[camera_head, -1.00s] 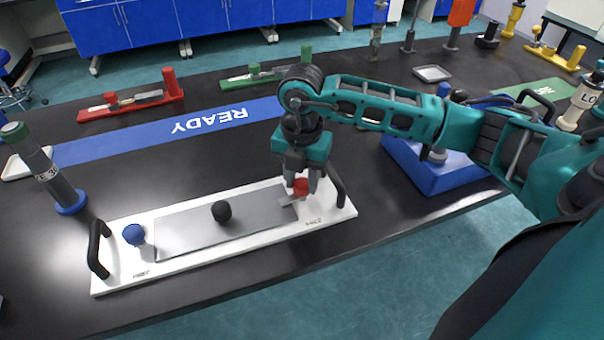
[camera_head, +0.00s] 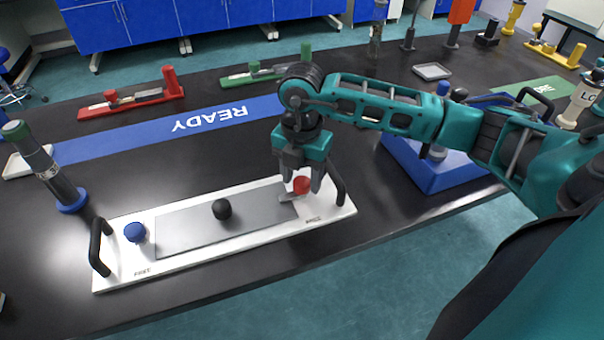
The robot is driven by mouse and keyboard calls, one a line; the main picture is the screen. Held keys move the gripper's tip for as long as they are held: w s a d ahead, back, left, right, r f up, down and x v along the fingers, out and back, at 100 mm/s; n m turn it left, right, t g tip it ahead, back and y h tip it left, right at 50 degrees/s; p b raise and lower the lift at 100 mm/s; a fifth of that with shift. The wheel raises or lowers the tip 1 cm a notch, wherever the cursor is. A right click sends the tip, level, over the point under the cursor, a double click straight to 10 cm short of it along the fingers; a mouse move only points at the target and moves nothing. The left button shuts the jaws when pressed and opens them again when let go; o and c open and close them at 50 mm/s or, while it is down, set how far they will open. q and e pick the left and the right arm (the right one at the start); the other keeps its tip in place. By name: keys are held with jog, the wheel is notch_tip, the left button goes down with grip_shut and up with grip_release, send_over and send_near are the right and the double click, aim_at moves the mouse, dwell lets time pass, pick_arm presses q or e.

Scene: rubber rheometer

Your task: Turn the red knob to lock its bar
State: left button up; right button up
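The red knob (camera_head: 302,185) stands near the right end of a white plate (camera_head: 190,257) on the black bench. A short grey bar (camera_head: 290,196) reaches from the knob's base to the left, over the edge of a grey panel (camera_head: 262,207) with a black knob (camera_head: 221,209). My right gripper (camera_head: 302,180) points down over the red knob. Its fingers are open on either side of the knob, with a gap showing. Whether either finger touches it is hard to tell. A blue knob (camera_head: 135,232) stands at the plate's left end. My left gripper is not in view.
Black handles rise at the plate's left end (camera_head: 98,247) and right end (camera_head: 338,185). A dark cylinder with a blue base (camera_head: 66,190) stands at the left. A blue stand (camera_head: 425,170) is to the right. Bare bench lies behind the plate.

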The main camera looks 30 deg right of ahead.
aim_at(302, 181)
jog(key=shift+o, duration=0.7)
notch_tip(302, 181, up, 13)
jog(key=shift+p, duration=0.45)
jog(key=shift+s+f, duration=0.1)
